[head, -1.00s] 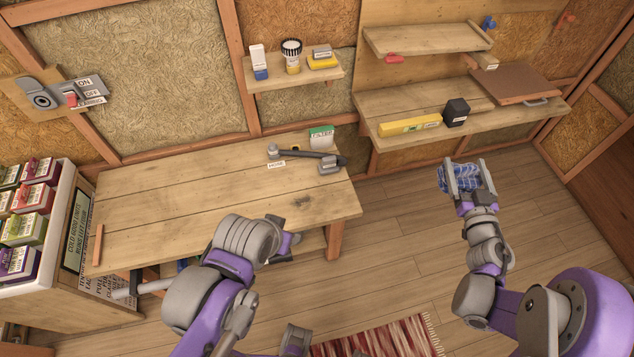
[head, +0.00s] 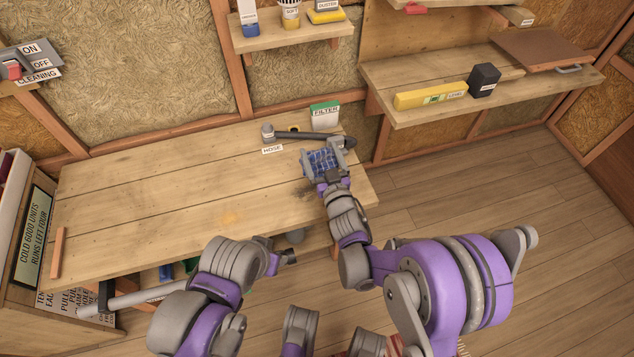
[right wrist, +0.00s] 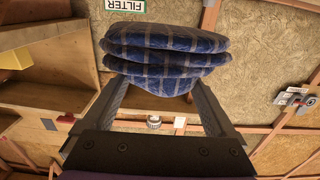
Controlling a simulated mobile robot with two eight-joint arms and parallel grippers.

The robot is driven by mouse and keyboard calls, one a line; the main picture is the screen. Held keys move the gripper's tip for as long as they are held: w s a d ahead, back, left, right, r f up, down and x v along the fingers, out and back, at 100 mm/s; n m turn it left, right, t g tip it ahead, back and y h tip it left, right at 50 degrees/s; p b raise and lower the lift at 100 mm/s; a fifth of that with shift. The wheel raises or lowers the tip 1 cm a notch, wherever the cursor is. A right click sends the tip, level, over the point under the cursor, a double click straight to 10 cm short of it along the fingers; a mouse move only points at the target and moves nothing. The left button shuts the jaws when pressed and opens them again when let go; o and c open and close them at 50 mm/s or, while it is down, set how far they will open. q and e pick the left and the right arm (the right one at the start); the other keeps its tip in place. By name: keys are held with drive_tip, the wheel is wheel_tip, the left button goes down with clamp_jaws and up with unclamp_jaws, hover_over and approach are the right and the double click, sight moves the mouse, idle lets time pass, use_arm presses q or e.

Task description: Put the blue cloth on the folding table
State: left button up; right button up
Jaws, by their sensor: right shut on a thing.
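The blue cloth (head: 320,160) is a folded stack with a pale check pattern. It is between the fingers of my right gripper (head: 324,163), which is shut on it, over the right end of the wooden table (head: 150,200). I cannot tell whether the cloth touches the tabletop. In the right wrist view the folded cloth (right wrist: 165,52) sits at the fingertips, its layers bulging past them. My left gripper (head: 285,257) is low at the table's front edge, seen from behind. Its fingers are not clear. No table is labelled as folding.
A wooden strip (head: 58,252) lies at the table's left end. A shelf at right holds a yellow level (head: 430,96) and a black box (head: 484,80). The table's middle is clear.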

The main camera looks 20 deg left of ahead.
drive_tip(key=f+b, duration=0.2)
drive_tip(key=f, duration=0.8)
drive_tip(key=shift+a+f, duration=0.1)
drive_tip(key=shift+a, duration=0.1)
drive_tip(key=shift+f+b, duration=0.2)
drive_tip(key=shift+b, duration=0.1)
drive_tip(key=o, duration=1)
drive_tip(key=shift+r, duration=0.1)
